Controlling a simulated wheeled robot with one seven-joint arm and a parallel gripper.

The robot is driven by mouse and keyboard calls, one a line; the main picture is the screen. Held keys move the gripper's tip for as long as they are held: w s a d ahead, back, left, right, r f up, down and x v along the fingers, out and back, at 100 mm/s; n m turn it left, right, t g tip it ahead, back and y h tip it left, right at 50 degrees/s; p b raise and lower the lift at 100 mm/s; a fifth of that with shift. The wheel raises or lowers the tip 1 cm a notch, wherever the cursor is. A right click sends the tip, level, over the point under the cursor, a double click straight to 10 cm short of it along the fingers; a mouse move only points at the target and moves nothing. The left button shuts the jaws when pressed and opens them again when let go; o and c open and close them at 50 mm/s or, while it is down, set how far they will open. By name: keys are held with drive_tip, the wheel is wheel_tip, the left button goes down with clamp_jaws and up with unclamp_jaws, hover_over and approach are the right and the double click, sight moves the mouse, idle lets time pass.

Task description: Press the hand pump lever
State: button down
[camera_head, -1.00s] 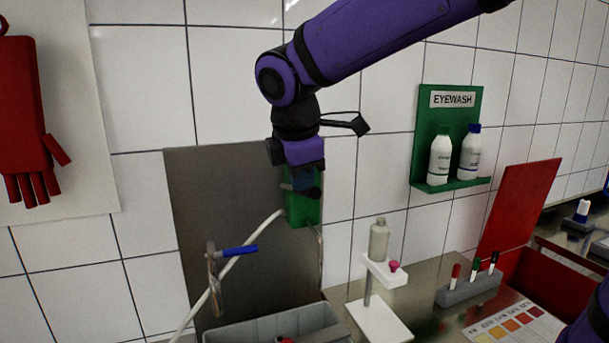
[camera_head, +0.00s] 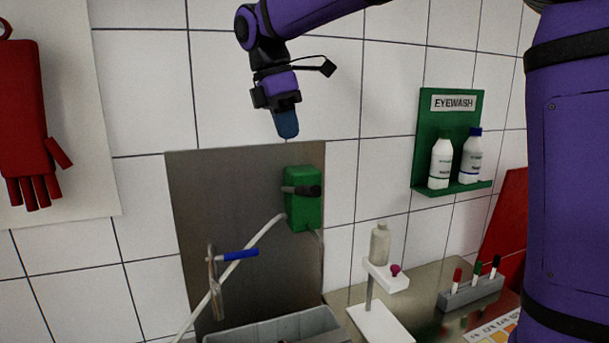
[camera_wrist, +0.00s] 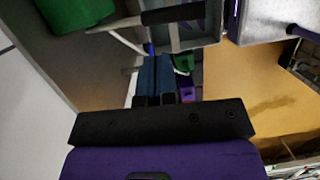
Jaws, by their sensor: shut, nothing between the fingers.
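The hand pump is a green box (camera_head: 303,212) on the grey steel panel, with a black lever (camera_head: 301,190) sticking out of its front. The lever looks about level. In the wrist view the green box (camera_wrist: 75,12) is at the top left and the lever (camera_wrist: 172,14) at the top middle. My gripper (camera_head: 287,133) is shut and empty, its blue fingers pointing down. It is above the pump, apart from the lever. The blue fingers also show in the wrist view (camera_wrist: 154,70).
A steel panel (camera_head: 225,180) backs the pump. A blue-handled tap (camera_head: 238,254) is at the left, with a grey basin (camera_head: 255,335) below. A bottle (camera_head: 380,243) on a white stand and a marker rack (camera_head: 470,292) stand right. A green eyewash shelf (camera_head: 450,140) hangs on the wall.

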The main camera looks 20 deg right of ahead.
drive_tip(key=w+r, duration=0.1)
drive_tip(key=w+r+g, duration=0.1)
drive_tip(key=r+g, duration=0.1)
drive_tip(key=r, duration=0.1)
drive_tip(key=shift+w+d+n, duration=0.2)
drive_tip(key=shift+w+n, duration=0.1)
drive_tip(key=shift+w, duration=0.1)
drive_tip(key=shift+f, duration=0.2)
